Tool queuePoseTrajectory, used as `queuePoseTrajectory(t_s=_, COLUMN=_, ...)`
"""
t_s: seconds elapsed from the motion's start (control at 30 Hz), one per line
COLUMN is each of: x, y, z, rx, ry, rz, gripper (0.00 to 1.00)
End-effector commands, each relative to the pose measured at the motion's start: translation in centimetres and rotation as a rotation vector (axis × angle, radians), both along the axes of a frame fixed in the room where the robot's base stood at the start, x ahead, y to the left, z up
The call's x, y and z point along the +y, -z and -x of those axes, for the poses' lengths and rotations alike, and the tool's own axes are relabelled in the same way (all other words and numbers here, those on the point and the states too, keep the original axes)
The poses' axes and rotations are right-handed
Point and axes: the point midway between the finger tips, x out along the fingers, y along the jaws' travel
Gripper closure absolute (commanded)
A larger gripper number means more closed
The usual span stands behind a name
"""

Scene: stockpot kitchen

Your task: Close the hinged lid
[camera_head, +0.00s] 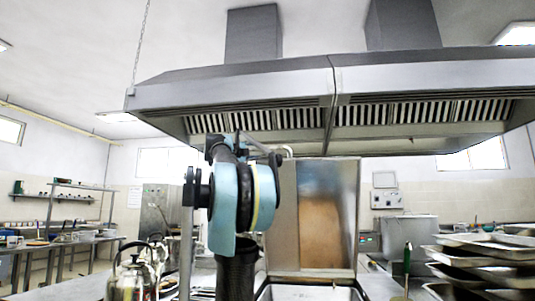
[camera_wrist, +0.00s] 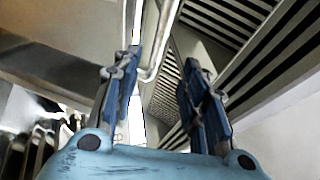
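The hinged lid (camera_head: 312,215) stands upright, a steel panel with a brownish reflection, behind the open steel pan (camera_head: 310,291) at the bottom of the head view. A bent metal bar (camera_head: 288,151) shows at the lid's top left; a similar bar (camera_wrist: 158,42) shows in the wrist view, near and beyond the fingertips. My gripper (camera_wrist: 161,66) is open, with its two blue-padded fingers apart and nothing seen held. It points upward toward the hood. In the head view my arm hides most of the gripper and the lid's left edge. I cannot tell whether a finger touches the bar.
A large extractor hood (camera_head: 330,85) hangs above; its slats (camera_wrist: 225,20) fill the upper right of the wrist view. A shiny kettle (camera_head: 133,272) stands at the lower left. Stacked steel trays (camera_head: 480,268) stand at the right. A green-handled utensil (camera_head: 407,260) stands upright beside the pan.

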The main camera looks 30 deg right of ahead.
Motion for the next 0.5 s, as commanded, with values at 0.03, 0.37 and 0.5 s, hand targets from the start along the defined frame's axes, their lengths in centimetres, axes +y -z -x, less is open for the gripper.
queuePoseTrajectory(t_s=0.03, x=-0.9, y=-0.3, z=-0.5, rx=0.000, ry=0.003, rz=0.001, gripper=0.60)
queuePoseTrajectory(t_s=0.37, x=-5.7, y=-1.8, z=-3.3, rx=0.001, ry=0.003, rz=0.001, gripper=0.60)
queuePoseTrajectory(t_s=0.5, x=-7.6, y=-2.4, z=-4.5, rx=0.001, ry=0.002, rz=0.000, gripper=0.60)
